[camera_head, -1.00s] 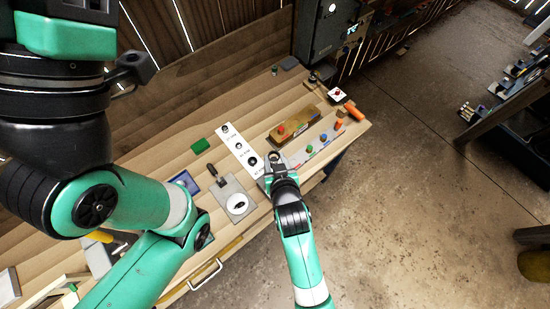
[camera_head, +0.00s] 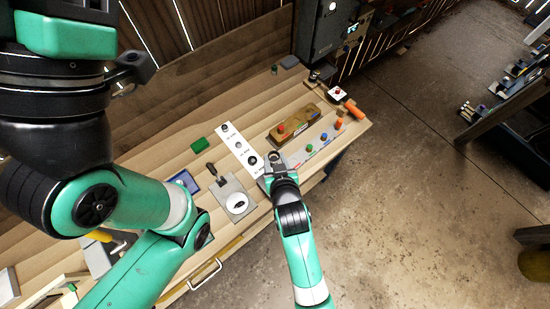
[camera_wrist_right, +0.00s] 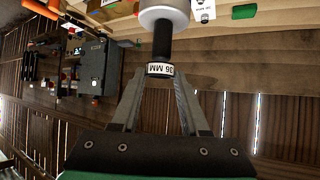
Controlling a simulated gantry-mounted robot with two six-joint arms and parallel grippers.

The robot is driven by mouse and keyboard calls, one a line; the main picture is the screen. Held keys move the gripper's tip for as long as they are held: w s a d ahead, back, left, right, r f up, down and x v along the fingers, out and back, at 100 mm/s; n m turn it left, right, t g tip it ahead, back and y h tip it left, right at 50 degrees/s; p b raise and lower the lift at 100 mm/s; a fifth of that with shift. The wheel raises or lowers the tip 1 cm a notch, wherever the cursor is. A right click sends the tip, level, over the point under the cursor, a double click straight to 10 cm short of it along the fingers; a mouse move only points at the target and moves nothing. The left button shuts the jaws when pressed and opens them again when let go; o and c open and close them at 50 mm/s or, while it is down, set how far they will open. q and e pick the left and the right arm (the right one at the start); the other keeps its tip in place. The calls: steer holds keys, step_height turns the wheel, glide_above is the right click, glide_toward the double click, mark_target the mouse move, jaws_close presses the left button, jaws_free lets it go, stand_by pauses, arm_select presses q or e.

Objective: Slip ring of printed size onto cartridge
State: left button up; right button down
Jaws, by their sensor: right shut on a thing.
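My right gripper (camera_head: 276,160) is over the front edge of the bench, close to the lower end of a white card (camera_head: 239,147). In the right wrist view its fingers (camera_wrist_right: 159,80) are shut on a dark cartridge (camera_wrist_right: 161,50), whose near end has a white label printed 36 MM. A wide silver-grey piece (camera_wrist_right: 164,14) is at the cartridge's far end; I cannot tell whether it is part of it. The white card carries a row of dark rings with small print, and part of it shows in the right wrist view (camera_wrist_right: 202,12). My left gripper is out of sight.
A grey plate with a white disc (camera_head: 237,203) lies left of my right gripper. A wooden block with a red knob (camera_head: 295,124) and a grey strip with coloured knobs (camera_head: 324,143) are to the right. A green block (camera_head: 199,145) lies behind. A grey machine (camera_head: 322,30) stands at the back.

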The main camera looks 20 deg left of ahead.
steer(key=shift+f+b, duration=2)
steer(key=shift+f, duration=0.55)
steer(key=shift+c, duration=1.6)
jaws_free()
steer(key=p+v, duration=0.7)
steer(key=v, duration=0.4)
steer(key=shift+s, duration=0.25)
steer(key=shift+d+r, duration=0.15)
